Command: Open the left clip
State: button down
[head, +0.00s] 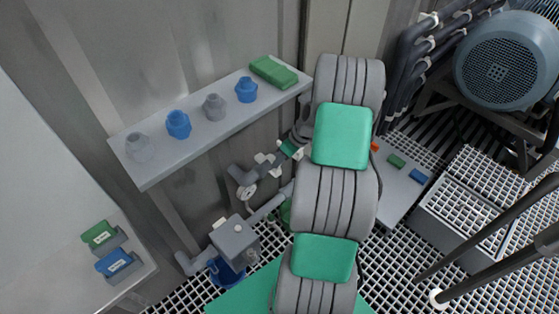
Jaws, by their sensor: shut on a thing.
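My grey arm with green pads covers the middle of the head view. My gripper (268,163) shows small to the left of the arm, beyond a dark wrist part and a small green band. Its pale fingertips are at the pipework below the shelf, beside a grey pipe end (238,174) and above a round gauge (248,192). The gripper is shut on a small part there, which seems to be the left clip. The clip itself is too small and too covered to make out. My arm hides what lies to the right of this spot.
A wall shelf (160,178) holds several blue and grey fittings and a green block (273,72). A grey valve box (234,239) stands below. A white bench (60,285) is at left. A blue motor (508,60) stands at the right on the grating.

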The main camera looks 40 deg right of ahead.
jog(key=shift+a+f, duration=0.1)
jog(key=shift+a, duration=0.15)
dwell(0.7)
jog(key=shift+a, duration=0.25)
jog(key=shift+d, duration=0.2)
